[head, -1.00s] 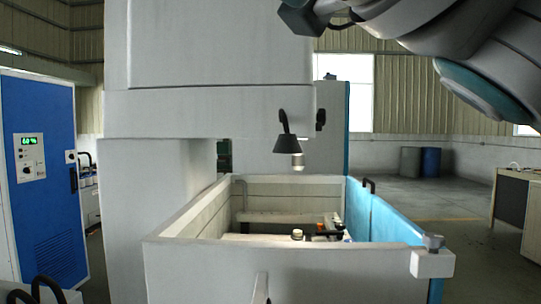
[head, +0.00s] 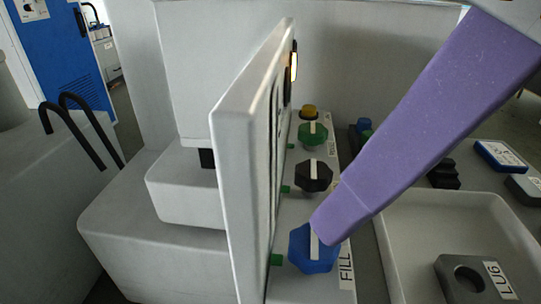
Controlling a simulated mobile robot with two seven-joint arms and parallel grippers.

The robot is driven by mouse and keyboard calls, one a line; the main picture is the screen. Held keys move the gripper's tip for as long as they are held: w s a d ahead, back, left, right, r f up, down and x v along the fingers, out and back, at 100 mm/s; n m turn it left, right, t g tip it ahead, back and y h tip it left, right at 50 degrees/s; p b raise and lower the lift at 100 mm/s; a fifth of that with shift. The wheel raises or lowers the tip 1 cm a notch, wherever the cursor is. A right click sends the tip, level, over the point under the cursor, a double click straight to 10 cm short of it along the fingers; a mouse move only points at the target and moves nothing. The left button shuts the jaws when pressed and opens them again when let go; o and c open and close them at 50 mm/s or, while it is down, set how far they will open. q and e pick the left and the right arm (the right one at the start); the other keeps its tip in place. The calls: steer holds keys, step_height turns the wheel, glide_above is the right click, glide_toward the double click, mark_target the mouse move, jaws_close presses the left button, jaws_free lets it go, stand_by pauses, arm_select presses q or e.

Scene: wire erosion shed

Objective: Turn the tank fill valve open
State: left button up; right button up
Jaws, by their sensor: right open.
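The fill valve is a blue knob (head: 305,262) with a white pointer line, on a grey shelf beside a label (head: 346,266) reading FILL. The pointer line runs roughly away from me, and a green mark (head: 277,260) sits at the knob's left. My right gripper (head: 326,232) is open. One long purple finger comes down from the upper right, its tip overlapping the knob's upper right edge. I cannot tell whether it touches; the other finger is not seen. My left gripper is not in view.
Behind the blue knob stand a black knob (head: 314,177), a green knob (head: 313,137) and a yellow knob (head: 308,111). An upright grey panel (head: 243,150) rises close at the left. At right, a pale tray (head: 410,225) holds a grey block (head: 468,280) labelled LUG.

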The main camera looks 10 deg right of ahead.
mark_target(317, 243)
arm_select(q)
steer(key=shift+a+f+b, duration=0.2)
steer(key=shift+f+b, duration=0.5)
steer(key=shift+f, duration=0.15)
arm_select(e)
steer(key=shift+t+h, duration=0.4)
steer(key=shift+t, duration=0.1)
steer(key=x, duration=0.6)
steer(key=d+x, duration=0.1)
steer(key=x, duration=0.3)
steer(key=shift+w+f, duration=0.15)
steer(key=shift+w, duration=0.1)
steer(key=shift+c, duration=0.4)
